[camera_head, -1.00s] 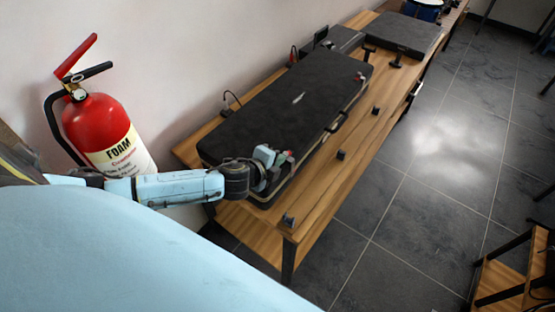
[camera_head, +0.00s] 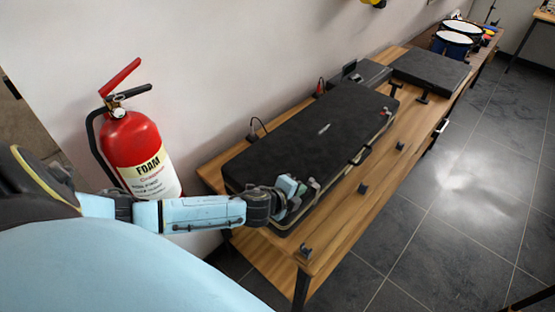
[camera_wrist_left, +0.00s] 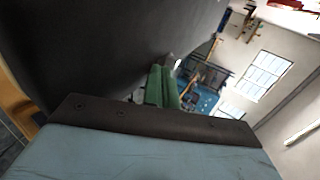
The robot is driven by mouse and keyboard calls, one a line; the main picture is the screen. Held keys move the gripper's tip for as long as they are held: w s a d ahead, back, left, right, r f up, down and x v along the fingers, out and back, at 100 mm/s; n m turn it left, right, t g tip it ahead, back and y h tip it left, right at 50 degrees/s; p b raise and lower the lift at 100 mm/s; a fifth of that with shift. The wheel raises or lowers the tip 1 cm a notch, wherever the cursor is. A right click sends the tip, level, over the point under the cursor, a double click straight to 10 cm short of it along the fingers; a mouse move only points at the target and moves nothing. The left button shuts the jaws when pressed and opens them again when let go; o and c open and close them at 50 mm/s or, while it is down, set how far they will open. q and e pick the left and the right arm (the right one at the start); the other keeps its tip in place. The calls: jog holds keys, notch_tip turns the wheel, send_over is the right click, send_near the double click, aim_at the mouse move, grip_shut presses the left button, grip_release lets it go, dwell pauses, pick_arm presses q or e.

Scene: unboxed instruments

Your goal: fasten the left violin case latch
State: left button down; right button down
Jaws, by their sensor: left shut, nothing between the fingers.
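The black violin case (camera_head: 312,130) lies closed-looking on a wooden bench, with its handle (camera_head: 358,156) on the front side. A small reddish latch (camera_head: 384,114) shows near its far right end. My left gripper (camera_head: 309,186) is at the front edge of the case's near left end, shut and empty. It covers the left latch area, so I cannot tell that latch's state. In the left wrist view the green fingers (camera_wrist_left: 161,88) are beside the dark case surface (camera_wrist_left: 90,45); contact is unclear. My right gripper is in neither view.
A red fire extinguisher (camera_head: 133,150) stands at the left, behind my left arm. Small dark blocks (camera_head: 362,189) sit along the bench's front strip (camera_head: 338,222). Another dark case (camera_head: 430,70) and drums (camera_head: 452,42) are farther back. The tiled floor at right is open.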

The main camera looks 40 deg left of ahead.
pick_arm(q)
jog(key=v, duration=1.1)
jog(key=shift+s+f, duration=0.2)
jog(key=shift+s, duration=0.1)
